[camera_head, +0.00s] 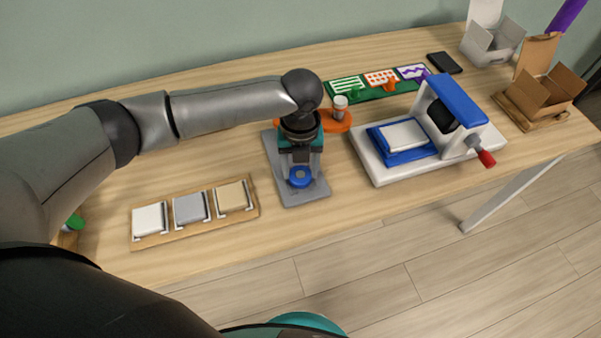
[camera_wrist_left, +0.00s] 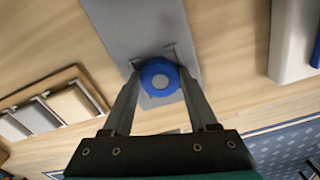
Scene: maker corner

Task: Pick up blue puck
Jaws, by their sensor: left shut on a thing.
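The blue puck (camera_head: 300,177) is a round blue piece with a grey centre, over the front part of a grey plate (camera_head: 315,194) on the table. My left gripper (camera_head: 300,172) comes down on it from above and is shut on it. In the left wrist view the blue puck (camera_wrist_left: 160,78) sits between the two fingertips (camera_wrist_left: 160,76), with a finger on each side. I cannot tell whether the puck touches the plate. My right gripper is not in view.
A wooden tray (camera_head: 174,234) with white, grey and tan blocks lies to the left. A white press (camera_head: 372,164) with a blue top and red-ended handle stands to the right. An orange piece (camera_head: 337,124) lies behind. Cardboard boxes (camera_head: 548,92) are at the far right.

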